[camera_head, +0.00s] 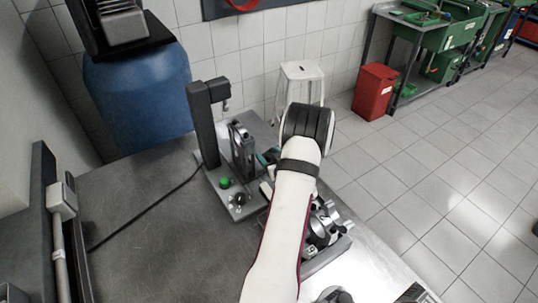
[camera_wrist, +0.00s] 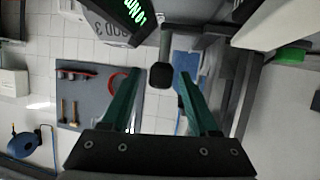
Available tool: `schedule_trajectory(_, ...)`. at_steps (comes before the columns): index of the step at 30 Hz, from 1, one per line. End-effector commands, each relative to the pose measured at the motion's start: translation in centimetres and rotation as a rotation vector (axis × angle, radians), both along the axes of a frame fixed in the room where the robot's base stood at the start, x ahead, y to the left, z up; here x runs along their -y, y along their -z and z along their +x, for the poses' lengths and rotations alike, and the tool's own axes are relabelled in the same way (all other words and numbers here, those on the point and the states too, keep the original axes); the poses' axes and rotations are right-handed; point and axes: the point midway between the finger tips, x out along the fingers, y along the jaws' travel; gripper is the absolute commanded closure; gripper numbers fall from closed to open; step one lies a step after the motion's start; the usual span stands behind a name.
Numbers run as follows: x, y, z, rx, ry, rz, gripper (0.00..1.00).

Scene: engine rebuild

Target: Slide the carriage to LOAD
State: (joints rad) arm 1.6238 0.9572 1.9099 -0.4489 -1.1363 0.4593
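A bench fixture with a dark base (camera_head: 215,190) stands on the metal table in the head view. It has a tall dark post (camera_head: 207,130) and an upright grey block (camera_head: 242,152). I cannot tell for sure which part is the carriage, and no LOAD mark is readable in the head view. My gripper (camera_head: 268,157) is beside the block, mostly hidden by my wrist. In the wrist view my gripper (camera_wrist: 159,76) has its two green fingers apart. A black knob (camera_wrist: 161,76) on a grey stem shows between the fingertips; contact is not clear.
A green button (camera_head: 225,183) and a small knob (camera_head: 238,199) sit on the fixture's front. Metal parts (camera_head: 322,228) lie right of my arm. A blue drum (camera_head: 138,95) stands behind the table. The table's left part is clear except for a cable. A panel with green lettering (camera_wrist: 130,18) shows in the wrist view.

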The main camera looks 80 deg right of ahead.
Motion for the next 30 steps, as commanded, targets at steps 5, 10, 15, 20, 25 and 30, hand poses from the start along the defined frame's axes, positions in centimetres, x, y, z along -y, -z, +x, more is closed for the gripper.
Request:
schedule_trajectory(5, 0.0, -0.1, 0.0, 0.000, 0.000, 0.000, 0.39)
schedule_trajectory(10, 0.0, -2.2, 0.0, 0.000, -0.001, -0.003, 0.39)
schedule_trajectory(15, -0.8, -5.7, -2.6, -0.001, 0.007, -0.002, 0.39)
schedule_trajectory(20, -2.4, -8.2, -6.7, -0.002, 0.005, -0.003, 0.39)
schedule_trajectory(25, -3.5, -10.1, -9.5, 0.000, 0.003, -0.002, 0.39)
schedule_trajectory(30, -4.0, -10.9, -10.8, 0.000, 0.000, 0.000, 0.39)
